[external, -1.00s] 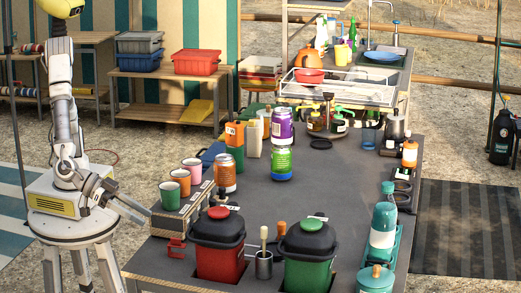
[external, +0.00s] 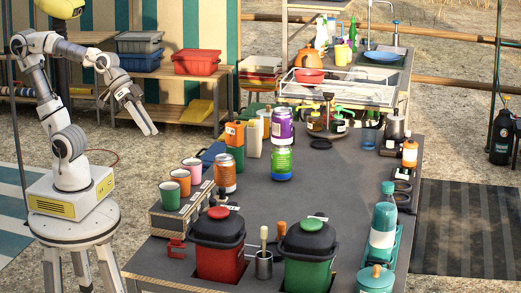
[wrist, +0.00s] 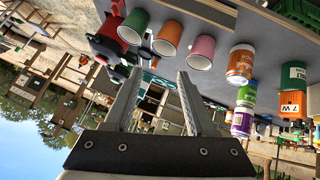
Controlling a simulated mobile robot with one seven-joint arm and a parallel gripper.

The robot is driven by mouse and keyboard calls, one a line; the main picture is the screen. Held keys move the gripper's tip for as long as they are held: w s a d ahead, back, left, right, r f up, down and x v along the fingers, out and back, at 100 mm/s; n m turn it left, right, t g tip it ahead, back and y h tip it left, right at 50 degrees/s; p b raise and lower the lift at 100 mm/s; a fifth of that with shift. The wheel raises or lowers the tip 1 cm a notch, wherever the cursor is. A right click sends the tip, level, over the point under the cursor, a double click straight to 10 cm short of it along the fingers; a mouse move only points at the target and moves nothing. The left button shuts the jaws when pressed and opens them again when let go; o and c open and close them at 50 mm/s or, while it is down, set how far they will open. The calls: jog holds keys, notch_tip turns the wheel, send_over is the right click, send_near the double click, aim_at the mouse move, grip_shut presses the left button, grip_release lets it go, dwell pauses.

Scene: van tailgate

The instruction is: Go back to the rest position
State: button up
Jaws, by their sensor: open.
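My gripper (external: 146,117) is raised in the air to the left of the dark table (external: 330,205), above the row of cups and apart from everything. Its fingers point down and to the right in the external view. In the wrist view my gripper (wrist: 160,85) shows two fingers spread apart with nothing between them. The wrist picture is tilted, with the table at the top and sky at the lower left. A green cup (wrist: 132,25), an orange cup (wrist: 167,38) and a pink cup (wrist: 202,52) show beyond the fingers.
On the table stand the cups, an orange can (external: 225,173), a green can (external: 282,162) and a purple can (external: 282,127). A red bin (external: 220,262) and a green bin (external: 307,272) are at the front edge. A shelf with a red crate (external: 196,62) stands behind my arm.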

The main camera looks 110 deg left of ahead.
jog(key=s+a+f+m+g+y, duration=0.2)
jog(key=s+a+f+g+y, duration=0.15)
jog(key=s+a, duration=0.55)
notch_tip(320, 180, up, 12)
jog(key=s+d+p, duration=0.1)
jog(key=d+p, duration=0.1)
jog(key=p, duration=1.1)
jog(key=shift+s+t+h, duration=0.2)
jog(key=shift+t+h, duration=0.25)
jog(key=shift+d, duration=0.1)
